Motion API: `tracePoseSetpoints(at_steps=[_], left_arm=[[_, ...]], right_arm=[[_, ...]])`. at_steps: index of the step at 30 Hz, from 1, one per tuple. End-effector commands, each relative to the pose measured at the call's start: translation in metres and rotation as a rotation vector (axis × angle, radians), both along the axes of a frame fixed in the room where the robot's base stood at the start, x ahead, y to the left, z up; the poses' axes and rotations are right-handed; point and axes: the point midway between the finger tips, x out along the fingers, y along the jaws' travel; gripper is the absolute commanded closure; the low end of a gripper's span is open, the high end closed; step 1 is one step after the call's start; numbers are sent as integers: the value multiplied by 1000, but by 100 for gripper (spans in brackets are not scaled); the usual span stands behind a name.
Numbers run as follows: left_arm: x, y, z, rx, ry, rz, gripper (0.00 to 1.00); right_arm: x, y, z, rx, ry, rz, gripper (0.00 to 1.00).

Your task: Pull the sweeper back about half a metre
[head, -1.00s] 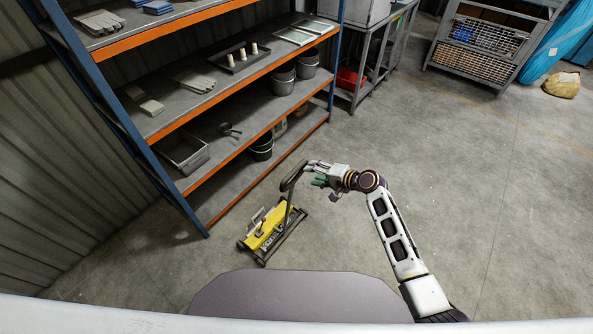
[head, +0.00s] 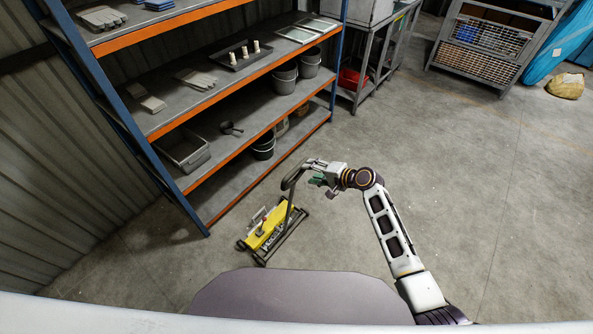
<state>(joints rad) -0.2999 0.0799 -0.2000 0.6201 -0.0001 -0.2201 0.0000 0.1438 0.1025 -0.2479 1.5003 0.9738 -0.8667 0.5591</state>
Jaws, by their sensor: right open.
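The sweeper (head: 262,230) is a yellow-bodied unit with a dark frame, standing on the floor in front of the shelving's near end. Its dark, curved handle (head: 289,187) rises from the body toward the upper right. My right gripper (head: 318,176) is at the top of the handle, on its right side. Its fingers are open, with a green part showing between them. Whether they touch the handle I cannot tell. My left gripper is not in view.
Blue and orange shelving (head: 205,105) with buckets and trays stands just behind and left of the sweeper. A grey bench (head: 372,60) and a wire-mesh crate (head: 486,45) stand at the back. The concrete floor (head: 480,190) to the right is clear.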

Motion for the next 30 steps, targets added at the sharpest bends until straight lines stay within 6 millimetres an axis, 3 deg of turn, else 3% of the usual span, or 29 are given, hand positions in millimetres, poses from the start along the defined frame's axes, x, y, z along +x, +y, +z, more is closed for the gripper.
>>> tracePoseSetpoints(at_steps=[30], left_arm=[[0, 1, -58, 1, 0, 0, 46]], right_arm=[[44, 60, -42, 1, -1, 0, 50]])
